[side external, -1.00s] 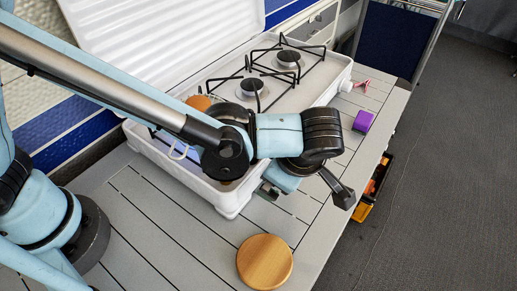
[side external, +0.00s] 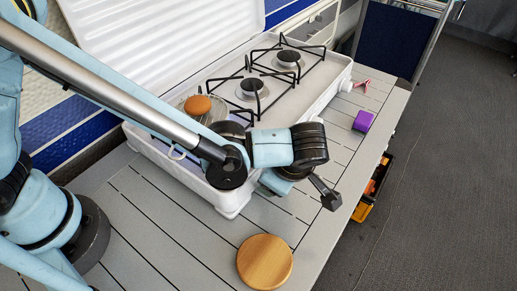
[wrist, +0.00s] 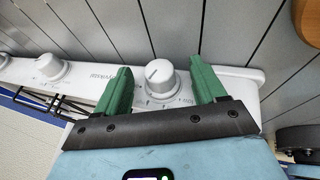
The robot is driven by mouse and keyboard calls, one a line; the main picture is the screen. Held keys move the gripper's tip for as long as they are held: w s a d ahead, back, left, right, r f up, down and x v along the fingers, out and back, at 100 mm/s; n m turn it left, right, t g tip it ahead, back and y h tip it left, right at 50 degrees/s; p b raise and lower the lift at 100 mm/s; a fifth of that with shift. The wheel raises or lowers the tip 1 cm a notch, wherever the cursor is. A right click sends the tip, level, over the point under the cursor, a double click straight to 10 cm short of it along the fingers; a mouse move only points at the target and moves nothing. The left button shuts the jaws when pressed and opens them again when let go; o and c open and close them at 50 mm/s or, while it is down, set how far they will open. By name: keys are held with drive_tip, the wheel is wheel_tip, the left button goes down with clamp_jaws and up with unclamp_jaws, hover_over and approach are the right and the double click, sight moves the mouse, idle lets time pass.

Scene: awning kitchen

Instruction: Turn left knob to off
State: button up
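The stove (side external: 230,198) is a white two-burner unit with its lid raised. In the wrist view, a round white knob (wrist: 160,76) stands on the stove's front panel, close to the panel's right end in that picture. My gripper (wrist: 159,68) is open, with one green finger on each side of this knob. Gaps show between the knob and both fingers. A second white knob (wrist: 50,67) is farther left in the wrist view, and a third (wrist: 3,59) is cut by the frame edge. In the side view, my arm hides the nearest knob and the fingers.
A pot with a glass lid and an orange handle (side external: 198,104) sits on the nearest burner. A round wooden board (side external: 265,261) lies on the slatted table (side external: 165,240). A purple block (side external: 363,121) and a small red item (side external: 362,85) lie near the table's right side.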

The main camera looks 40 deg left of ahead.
drive_tip(key=c, duration=0.8)
drive_tip(key=shift+w+g, duration=0.15)
drive_tip(key=shift+g, duration=0.45)
drive_tip(key=g, duration=0.3)
drive_tip(key=shift+w+m, duration=0.15)
drive_tip(key=shift+m, duration=0.25)
drive_tip(key=o, duration=1.4)
drive_tip(key=shift+o, duration=0.2)
drive_tip(key=shift+r, duration=0.1)
